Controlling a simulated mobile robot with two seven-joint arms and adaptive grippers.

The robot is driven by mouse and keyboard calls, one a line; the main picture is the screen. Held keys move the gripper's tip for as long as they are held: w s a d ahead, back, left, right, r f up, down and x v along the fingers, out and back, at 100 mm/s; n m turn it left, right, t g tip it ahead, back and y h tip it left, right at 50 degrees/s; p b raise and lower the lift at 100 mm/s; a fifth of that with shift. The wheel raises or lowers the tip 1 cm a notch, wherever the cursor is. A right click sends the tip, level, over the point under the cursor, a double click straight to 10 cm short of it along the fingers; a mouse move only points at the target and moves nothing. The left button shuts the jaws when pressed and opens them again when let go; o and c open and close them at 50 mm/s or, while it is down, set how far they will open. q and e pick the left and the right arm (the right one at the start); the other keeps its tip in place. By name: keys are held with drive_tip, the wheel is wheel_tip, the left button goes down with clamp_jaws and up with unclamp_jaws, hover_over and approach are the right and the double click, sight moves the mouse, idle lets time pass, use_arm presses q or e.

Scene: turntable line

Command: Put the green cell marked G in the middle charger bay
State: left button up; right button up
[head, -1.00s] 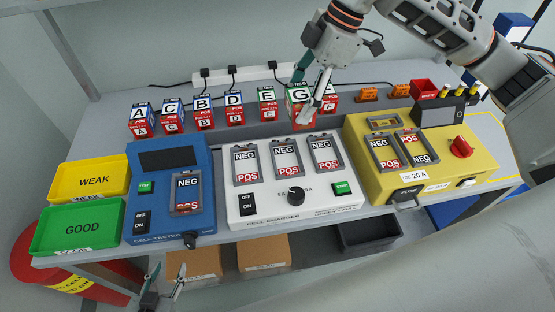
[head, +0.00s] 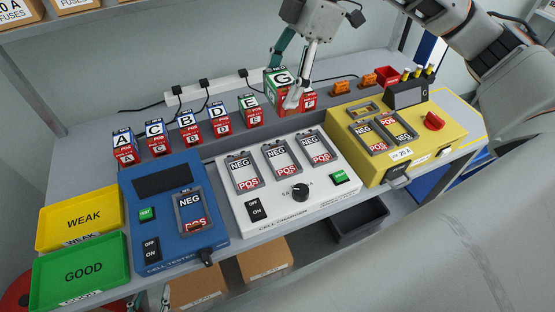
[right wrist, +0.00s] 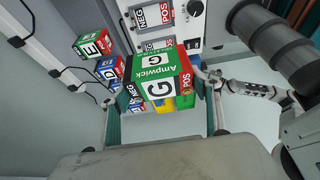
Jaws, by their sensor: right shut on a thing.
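The green cell marked G (head: 283,92) is in my right gripper (head: 284,78), above the back row between cell E and cell F. The right gripper is shut on its sides. In the right wrist view the G cell (right wrist: 160,82) sits between the fingers, its G label and "Ampwick" print showing. The white cell charger (head: 318,200) stands in the middle of the bench with three bays. Its middle bay (head: 282,158) shows NEG and POS markings and no cell. My left gripper (head: 152,298) is at the bottom edge, mostly cut off, its fingertips apart.
Cells A (head: 123,146), B, C, D and E (head: 250,110) stand in the back row; F is partly behind G. The blue tester (head: 165,235) is left of the charger, the yellow unit (head: 400,150) right. Yellow WEAK (head: 80,220) and green GOOD (head: 80,270) trays are at left.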

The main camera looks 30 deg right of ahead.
wheel_tip(320, 180, down, 19)
drive_tip(key=shift+f+p, duration=0.2)
drive_tip(key=shift+p, duration=0.25)
drive_tip(key=shift+f, duration=0.2)
drive_tip(key=shift+f, duration=0.15)
drive_tip(key=o, duration=1.6)
drive_tip(key=b+v, duration=0.1)
drive_tip(key=v, duration=1.1)
drive_tip(key=shift+d, duration=0.1)
